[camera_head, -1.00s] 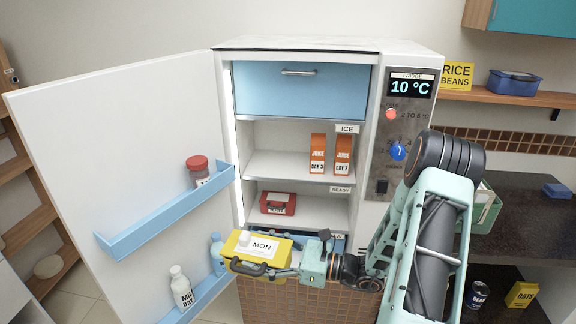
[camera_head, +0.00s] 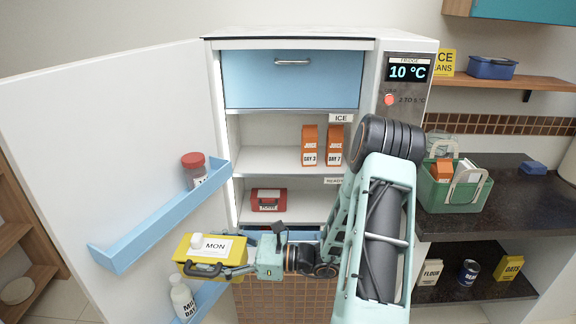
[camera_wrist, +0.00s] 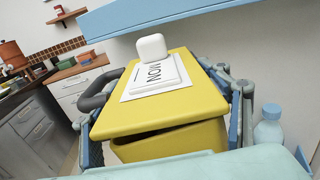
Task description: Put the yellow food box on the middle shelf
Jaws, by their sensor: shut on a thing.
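The yellow food box (camera_head: 190,262) has a white "MON" label and a dark handle. My gripper (camera_head: 228,262) is shut on it and holds it level in front of the open fridge, beside the open door. The box fills the middle of the wrist view (camera_wrist: 165,105), with a gripper finger on each side. The fridge's middle shelf (camera_head: 258,160) carries two orange juice cartons (camera_head: 322,146) on its right part; its left part is bare. The shelf below (camera_head: 300,212) holds a red box (camera_head: 268,199).
The open fridge door (camera_head: 110,130) stands at the left, with a blue door rack (camera_head: 160,222) holding a red-lidded jar (camera_head: 194,169). A milk bottle (camera_head: 183,298) is low on the door. A blue drawer (camera_head: 293,82) closes the fridge top. A green crate (camera_head: 453,193) stands on the right counter.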

